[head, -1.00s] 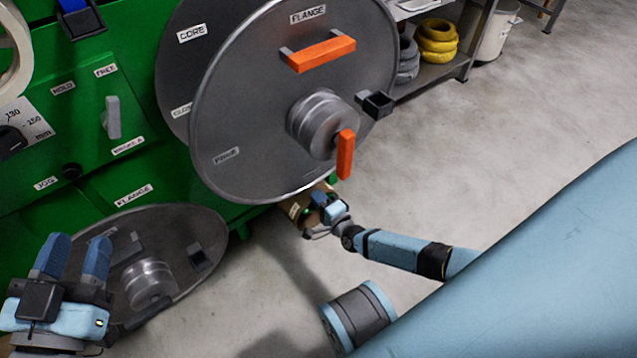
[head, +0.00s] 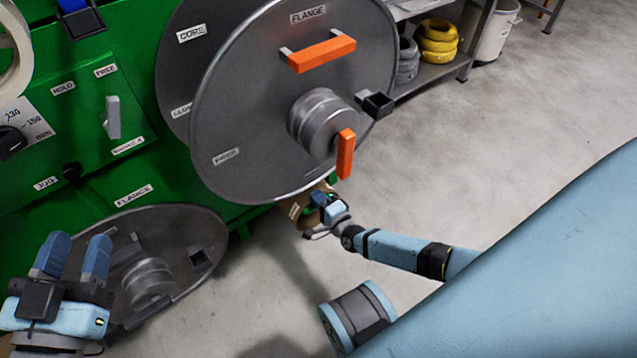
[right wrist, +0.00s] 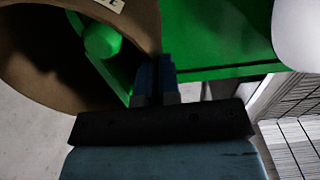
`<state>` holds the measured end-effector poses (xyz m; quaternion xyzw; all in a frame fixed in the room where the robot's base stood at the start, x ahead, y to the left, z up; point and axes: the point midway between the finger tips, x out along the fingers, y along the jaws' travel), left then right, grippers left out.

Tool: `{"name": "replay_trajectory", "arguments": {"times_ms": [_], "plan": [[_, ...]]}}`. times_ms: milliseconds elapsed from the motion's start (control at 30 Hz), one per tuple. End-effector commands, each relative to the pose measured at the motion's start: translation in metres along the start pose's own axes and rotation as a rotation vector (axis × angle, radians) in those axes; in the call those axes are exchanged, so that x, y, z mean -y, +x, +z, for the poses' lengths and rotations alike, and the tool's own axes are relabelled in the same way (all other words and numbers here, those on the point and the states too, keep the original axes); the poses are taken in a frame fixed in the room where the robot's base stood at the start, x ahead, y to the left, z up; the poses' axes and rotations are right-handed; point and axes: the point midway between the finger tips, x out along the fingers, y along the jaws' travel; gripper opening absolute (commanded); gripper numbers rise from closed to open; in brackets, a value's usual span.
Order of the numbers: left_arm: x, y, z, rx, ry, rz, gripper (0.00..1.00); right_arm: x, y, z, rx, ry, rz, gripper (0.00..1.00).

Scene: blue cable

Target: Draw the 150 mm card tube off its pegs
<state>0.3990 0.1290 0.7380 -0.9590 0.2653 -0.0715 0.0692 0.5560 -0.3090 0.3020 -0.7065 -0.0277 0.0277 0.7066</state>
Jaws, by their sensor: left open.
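The brown card tube (head: 297,210) shows low beside the green machine in the head view, partly hidden behind the big grey flange and my gripper. In the right wrist view the tube (right wrist: 135,25) fills the upper left, and a green peg (right wrist: 101,38) shows inside its open end. My right gripper (head: 318,203) is at the tube. Its blue fingers (right wrist: 156,75) are close together on the tube's wall at the rim; the contact is dark. My left gripper (head: 73,256) is open and empty at the lower left, in front of a lower flange.
The large grey flange (head: 240,110) with orange handles (head: 320,54) hangs above my right gripper. A lower flange (head: 185,235) stands at the left. A shelf with yellow coils (head: 437,38) is behind; the floor at right is clear.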

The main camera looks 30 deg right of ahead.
Motion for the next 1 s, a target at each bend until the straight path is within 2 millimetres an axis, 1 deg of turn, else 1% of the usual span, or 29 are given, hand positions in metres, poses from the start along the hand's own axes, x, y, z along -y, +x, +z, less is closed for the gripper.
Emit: {"name": "replay_trajectory", "arguments": {"times_ms": [233, 667, 1000], "plan": [[0.0003, -0.0004, 0.0, 0.002, 0.004, 0.002, 0.43, 0.001, 0.0001, -0.0004, -0.001, 0.0, 0.0, 0.0], [0.0018, -0.0007, -0.0047, 0.007, 0.012, 0.006, 0.43, 0.0092, 0.0001, -0.0003, -0.001, 0.0, 0.0, 0.0], [0.0014, 0.0004, -0.0062, 0.002, 0.003, 0.002, 0.43, 0.0092, 0.0001, -0.0001, 0.0, 0.0, 0.0, 0.0]]}}
